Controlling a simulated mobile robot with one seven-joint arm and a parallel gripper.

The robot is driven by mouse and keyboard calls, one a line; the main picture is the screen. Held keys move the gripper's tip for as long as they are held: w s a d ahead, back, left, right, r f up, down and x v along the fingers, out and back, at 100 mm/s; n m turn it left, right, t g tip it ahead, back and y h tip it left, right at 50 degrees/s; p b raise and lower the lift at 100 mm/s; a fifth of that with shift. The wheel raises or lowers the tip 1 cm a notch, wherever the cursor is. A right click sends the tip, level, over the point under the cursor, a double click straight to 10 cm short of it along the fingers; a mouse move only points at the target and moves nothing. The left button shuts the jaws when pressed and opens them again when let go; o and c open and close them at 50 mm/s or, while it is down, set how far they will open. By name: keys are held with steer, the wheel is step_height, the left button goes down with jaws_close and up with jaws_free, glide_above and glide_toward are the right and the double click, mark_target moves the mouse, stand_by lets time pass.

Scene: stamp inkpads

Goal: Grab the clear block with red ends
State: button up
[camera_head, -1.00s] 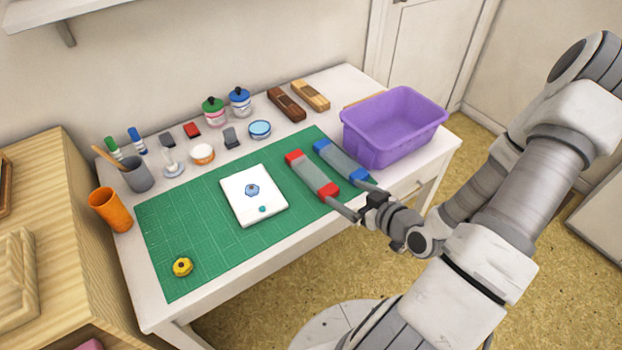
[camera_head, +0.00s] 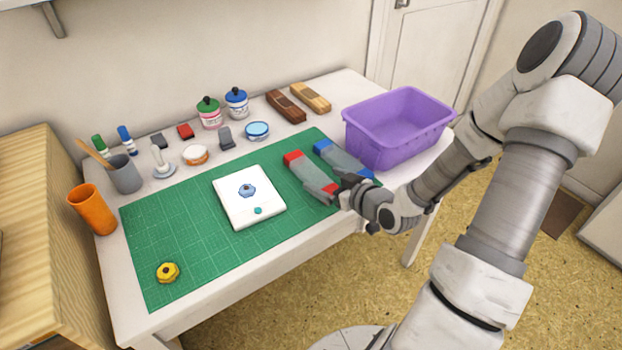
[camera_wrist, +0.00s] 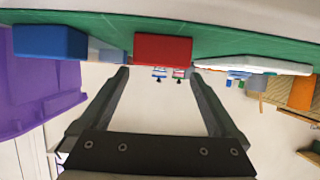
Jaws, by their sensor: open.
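The clear block with red ends (camera_head: 309,176) lies on the green cutting mat (camera_head: 200,255), near its right end. Its far red end shows in the head view, and my gripper hides most of the near end. In the wrist view a red end (camera_wrist: 163,49) faces me, just beyond and between the fingertips. My gripper (camera_head: 338,193) is open and empty, low at the table's front edge, pointing at the block's near end. In the wrist view my two fingers (camera_wrist: 160,80) are spread apart.
A similar clear block with blue ends (camera_head: 342,157) lies close on the right, its blue end also in the wrist view (camera_wrist: 50,42). A purple bin (camera_head: 395,150) stands right of it. A white pad (camera_head: 232,207) lies left. The mat's front left is mostly clear.

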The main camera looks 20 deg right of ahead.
mark_target(315, 175)
steer(key=shift+b+x, duration=0.75)
steer(key=shift+x, duration=2.05)
steer(key=shift+d, duration=0.1)
jaws_close()
